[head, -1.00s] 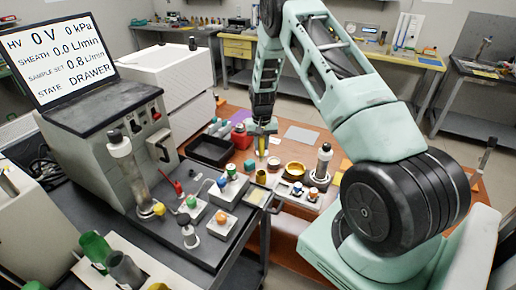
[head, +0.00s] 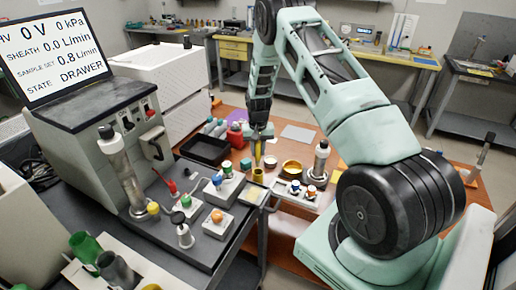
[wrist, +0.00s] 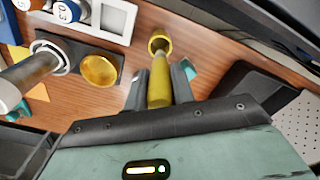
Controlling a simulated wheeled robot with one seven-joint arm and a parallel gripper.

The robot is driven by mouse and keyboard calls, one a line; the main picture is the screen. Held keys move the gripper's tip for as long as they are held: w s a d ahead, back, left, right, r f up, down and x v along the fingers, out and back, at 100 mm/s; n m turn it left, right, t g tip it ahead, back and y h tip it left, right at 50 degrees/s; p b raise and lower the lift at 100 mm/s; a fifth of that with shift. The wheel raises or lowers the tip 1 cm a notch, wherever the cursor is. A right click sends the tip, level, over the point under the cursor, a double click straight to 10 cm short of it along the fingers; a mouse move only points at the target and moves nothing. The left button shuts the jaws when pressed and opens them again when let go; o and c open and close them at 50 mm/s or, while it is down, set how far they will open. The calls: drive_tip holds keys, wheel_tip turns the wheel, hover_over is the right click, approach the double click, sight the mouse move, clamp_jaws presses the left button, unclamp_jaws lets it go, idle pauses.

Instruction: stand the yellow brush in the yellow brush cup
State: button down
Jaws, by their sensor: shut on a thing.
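My gripper (head: 258,137) is shut on the yellow brush (head: 257,153) and holds it upright, pointing down at the table. In the wrist view the brush (wrist: 159,83) sits between the two dark fingers. The yellow brush cup (head: 258,175) stands on the brown table directly below the brush. In the wrist view the cup (wrist: 159,40) shows its open mouth just past the brush's far end. The lower end of the brush is at or just above the rim; I cannot tell whether it has entered.
A silver cylinder (head: 321,158) stands farther right, near a white holder with knobbed bottles (head: 295,188). A black tray (head: 205,151) lies to the left.

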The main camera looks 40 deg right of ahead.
sight(258, 160)
drive_tip(key=shift+f+b, duration=0.45)
drive_tip(key=shift+f, duration=0.6)
drive_tip(key=shift+f+b, duration=2.45)
drive_tip(key=shift+f, duration=0.6)
idle(0.9)
drive_tip(key=c, duration=1.1)
unclamp_jaws()
wheel_tip(258, 160, up, 17)
drive_tip(key=b, duration=0.3)
drive_tip(key=shift+r, duration=0.2)
